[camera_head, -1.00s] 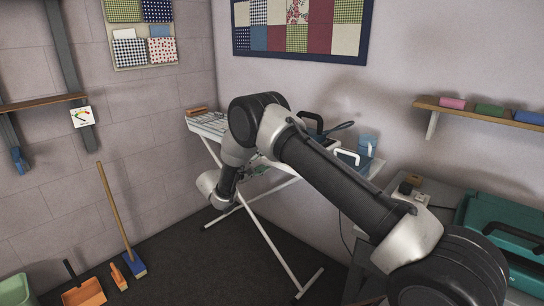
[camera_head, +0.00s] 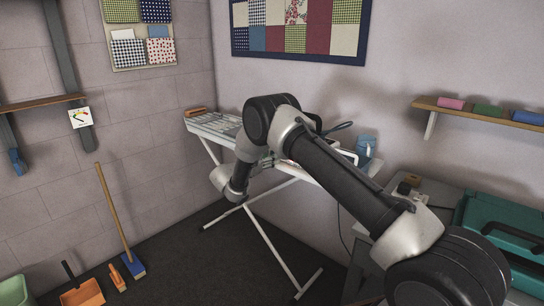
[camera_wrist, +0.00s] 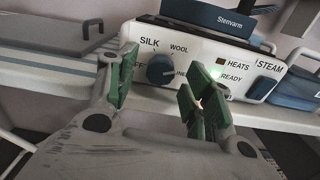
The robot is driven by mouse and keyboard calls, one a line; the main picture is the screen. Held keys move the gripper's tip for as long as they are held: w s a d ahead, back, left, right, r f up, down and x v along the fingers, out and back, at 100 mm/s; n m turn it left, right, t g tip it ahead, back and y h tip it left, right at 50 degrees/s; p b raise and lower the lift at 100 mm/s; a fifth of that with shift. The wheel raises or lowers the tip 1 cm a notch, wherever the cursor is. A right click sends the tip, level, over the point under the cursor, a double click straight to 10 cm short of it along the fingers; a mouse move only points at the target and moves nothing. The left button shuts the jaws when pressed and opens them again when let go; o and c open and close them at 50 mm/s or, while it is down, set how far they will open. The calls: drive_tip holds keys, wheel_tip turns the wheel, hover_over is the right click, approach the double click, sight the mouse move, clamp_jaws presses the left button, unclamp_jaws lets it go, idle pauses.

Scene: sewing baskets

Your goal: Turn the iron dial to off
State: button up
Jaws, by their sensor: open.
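The iron station's white front panel (camera_wrist: 143,40) fills the upper middle of the wrist view. Its round blue dial (camera_wrist: 160,69) is ringed by the words SILK, WOOL and partly covered words at lower left and lower right. I cannot tell which word the dial points to. My gripper (camera_wrist: 163,75) is open, with green-padded fingers left and right of the dial; I see no contact. In the head view my arm hides most of the station and the gripper.
The station stands on the ironing board (camera_head: 213,125), against the wall. A grey flat box (camera_wrist: 55,32) lies left of the station in the wrist view. A teal case (camera_head: 500,230) sits on the table at right. A broom (camera_head: 115,215) leans on the left wall.

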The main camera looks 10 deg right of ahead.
drive_tip(key=shift+x, duration=0.95)
drive_tip(key=c, duration=1.1)
drive_tip(key=shift+o, duration=0.2)
drive_tip(key=n, duration=0.4)
drive_tip(key=shift+n, duration=0.4)
drive_tip(key=o, duration=1.1)
drive_tip(key=shift+c, duration=0.2)
drive_tip(key=v, duration=1.2)
